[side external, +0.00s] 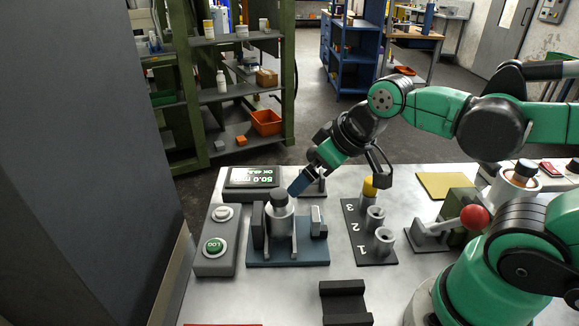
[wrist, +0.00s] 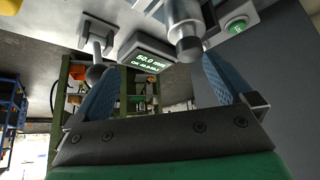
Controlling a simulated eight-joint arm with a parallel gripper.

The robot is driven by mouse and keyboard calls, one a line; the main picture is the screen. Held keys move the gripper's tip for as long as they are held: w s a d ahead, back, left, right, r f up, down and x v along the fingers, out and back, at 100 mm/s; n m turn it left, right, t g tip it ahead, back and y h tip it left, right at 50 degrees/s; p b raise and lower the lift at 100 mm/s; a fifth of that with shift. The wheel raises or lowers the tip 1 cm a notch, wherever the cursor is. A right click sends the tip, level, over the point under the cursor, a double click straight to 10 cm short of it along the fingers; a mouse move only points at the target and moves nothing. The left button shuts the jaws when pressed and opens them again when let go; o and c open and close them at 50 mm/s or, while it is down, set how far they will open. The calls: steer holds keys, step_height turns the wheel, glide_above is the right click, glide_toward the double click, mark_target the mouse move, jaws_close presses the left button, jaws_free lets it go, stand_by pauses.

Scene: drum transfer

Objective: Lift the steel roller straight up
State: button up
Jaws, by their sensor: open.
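The steel roller (side external: 280,213) is a grey cylinder with a dark upper end. It stands upright in the blue-based fixture (side external: 262,252), with posts around it. My gripper (side external: 294,190) has blue fingers and reaches down from the upper right, its tips close beside the roller's dark end. In the wrist view, my gripper (wrist: 155,68) is open, with nothing visible between the fingers. There the roller (wrist: 182,18) shows at the top, beyond the fingertips and nearer the right one. I cannot tell whether a finger touches it.
A display (side external: 252,178) reading 50.0 mm stands behind the fixture. A button box (side external: 214,245) is at its left. A numbered rack (side external: 366,240) with a yellow-topped piece is at its right. A black cradle (side external: 345,302) lies in front. A red-knobbed fixture (side external: 452,222) stands farther right.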

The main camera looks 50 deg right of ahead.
mark_target(286, 193)
steer(key=a+n+g, duration=0.1)
steer(key=w+f+n+g+y, duration=0.1)
steer(key=n, duration=0.1)
steer(key=w+a+n, duration=0.1)
steer(key=n, duration=0.1)
steer(key=shift+w+a+f+g+y, duration=0.25)
steer(key=shift+a+f+g+y, duration=0.1)
steer(key=shift+g+y, duration=0.05)
steer(key=shift+x, duration=2.7)
jaws_close()
